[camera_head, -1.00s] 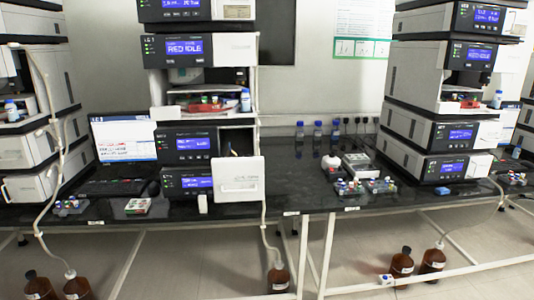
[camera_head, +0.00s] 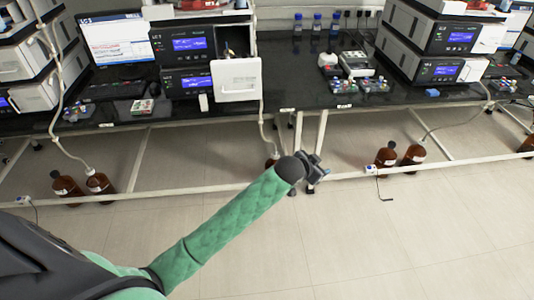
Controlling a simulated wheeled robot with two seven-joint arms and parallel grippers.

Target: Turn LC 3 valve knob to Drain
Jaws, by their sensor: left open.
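A column stack (camera_head: 185,43) stands left of centre on the bench, with blue screens on its dark front panels. Its labels are too small to read surely. A white door (camera_head: 237,80) hangs open at its right side, and behind it an open bay (camera_head: 233,42) holds small dark parts. I cannot make out a valve knob or its marking there. My left gripper (camera_head: 317,171) is open and empty, low in front of the bench edge, well below and right of the door. My right gripper is not in view.
A second stack (camera_head: 430,38) stands at the right, with vial trays (camera_head: 373,84) beside it. Blue-capped bottles (camera_head: 317,24) stand at the back. Brown bottles (camera_head: 386,157) and tubing are on the floor under the black bench (camera_head: 300,92). The floor in front is clear.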

